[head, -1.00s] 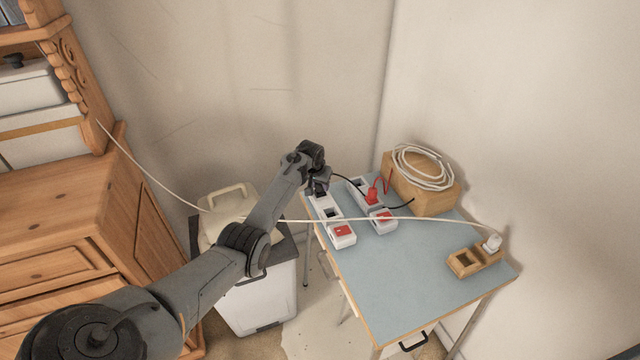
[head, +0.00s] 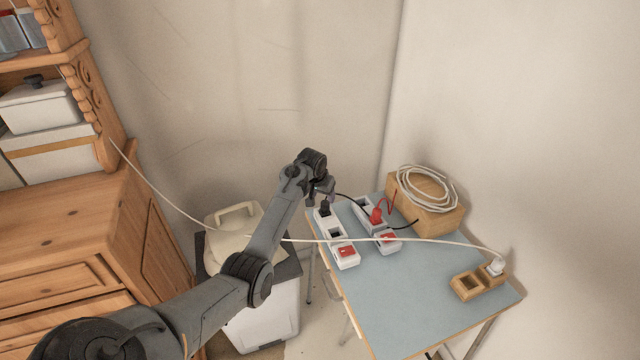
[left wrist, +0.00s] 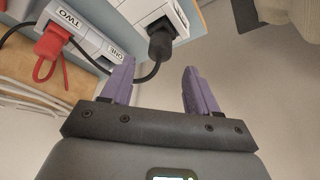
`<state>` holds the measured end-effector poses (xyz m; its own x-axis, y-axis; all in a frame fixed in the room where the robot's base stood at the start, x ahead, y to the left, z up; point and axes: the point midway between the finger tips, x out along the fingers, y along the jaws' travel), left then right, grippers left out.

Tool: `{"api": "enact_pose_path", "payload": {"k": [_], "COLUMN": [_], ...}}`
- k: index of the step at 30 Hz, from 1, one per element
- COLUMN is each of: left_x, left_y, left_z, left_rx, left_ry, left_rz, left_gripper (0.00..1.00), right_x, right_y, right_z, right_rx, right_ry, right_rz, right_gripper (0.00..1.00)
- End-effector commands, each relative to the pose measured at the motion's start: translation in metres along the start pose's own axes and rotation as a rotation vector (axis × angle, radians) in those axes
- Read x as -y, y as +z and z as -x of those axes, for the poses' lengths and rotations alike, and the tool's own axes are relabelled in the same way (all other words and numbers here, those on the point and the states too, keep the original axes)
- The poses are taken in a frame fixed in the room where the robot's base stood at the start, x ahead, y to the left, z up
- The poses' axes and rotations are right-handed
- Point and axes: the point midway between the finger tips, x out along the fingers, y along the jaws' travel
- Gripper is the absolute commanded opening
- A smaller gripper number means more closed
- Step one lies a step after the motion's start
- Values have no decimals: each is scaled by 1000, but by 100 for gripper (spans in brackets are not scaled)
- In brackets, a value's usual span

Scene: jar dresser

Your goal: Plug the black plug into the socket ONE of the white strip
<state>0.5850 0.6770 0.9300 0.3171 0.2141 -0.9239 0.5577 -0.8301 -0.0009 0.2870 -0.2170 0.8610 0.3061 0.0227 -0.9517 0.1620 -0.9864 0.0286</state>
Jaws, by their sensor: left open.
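The black plug (head: 325,209) stands at the far socket of the left power strip (head: 346,258); it looks seated there, though its depth is hard to judge. In the left wrist view the black plug (left wrist: 160,43) sits at a socket, its black cord curving away. My left gripper (head: 322,193) is open just above the plug. In the left wrist view the plug lies beyond the gap between the gripper's purple fingertips (left wrist: 157,72), apart from them. The second strip (head: 388,243) has labels ONE and TWO in the left wrist view, with a red plug (left wrist: 51,43) at TWO.
A white cord (head: 420,241) crosses above the strips to a white plug (head: 496,265) at a wooden holder (head: 470,285). A wooden box (head: 437,215) with a coiled white cable stands at the back. The blue tabletop (head: 410,300) is clear in front.

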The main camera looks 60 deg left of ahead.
Motion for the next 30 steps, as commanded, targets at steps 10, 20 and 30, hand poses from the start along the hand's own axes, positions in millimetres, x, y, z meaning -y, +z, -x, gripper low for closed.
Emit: {"api": "enact_pose_path", "payload": {"k": [10, 20, 30], "left_x": [-1, -14, -112], "left_y": [0, 27, 204], "left_z": [48, 44, 20], "left_rx": [-1, 0, -6], "left_ry": [1, -57, -133], "left_rz": [0, -74, -460], "left_gripper": [60, 60, 60], "right_x": [-1, -3, -2], "right_y": [-4, -3, -4], "right_z": [11, 12, 12], "right_rx": [0, 1, 0], "right_ry": [1, 8, 6], "right_rz": [2, 10, 7], "right_gripper": [62, 62, 62]}}
